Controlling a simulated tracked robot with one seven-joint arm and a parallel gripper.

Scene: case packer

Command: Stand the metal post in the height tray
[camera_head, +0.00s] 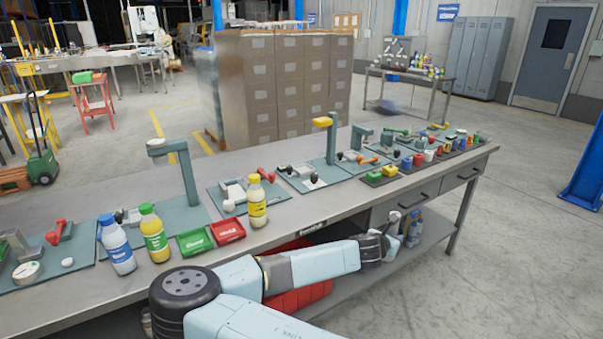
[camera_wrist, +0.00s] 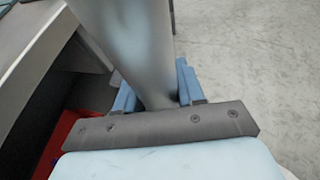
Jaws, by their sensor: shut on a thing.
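In the wrist view a smooth grey metal post (camera_wrist: 145,45) runs from the top edge down between the two blue fingers of my gripper (camera_wrist: 154,92). My gripper is shut on it; its far end is out of frame. In the head view my gripper is at the end of my arm by the front of the bench, below the top, and the post is not clear there. Several flat teal trays lie on the bench, one (camera_head: 202,207) with a tall bracket on it. I cannot tell which tray is the height tray.
The long grey bench (camera_head: 335,215) holds bottles, including a yellow one (camera_head: 257,207), a green bin (camera_head: 195,241) and a red bin (camera_head: 228,231). Drawers (camera_head: 410,196) front its right part. Red crates (camera_head: 300,297) sit below. Floor (camera_head: 530,250) right of the bench is clear.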

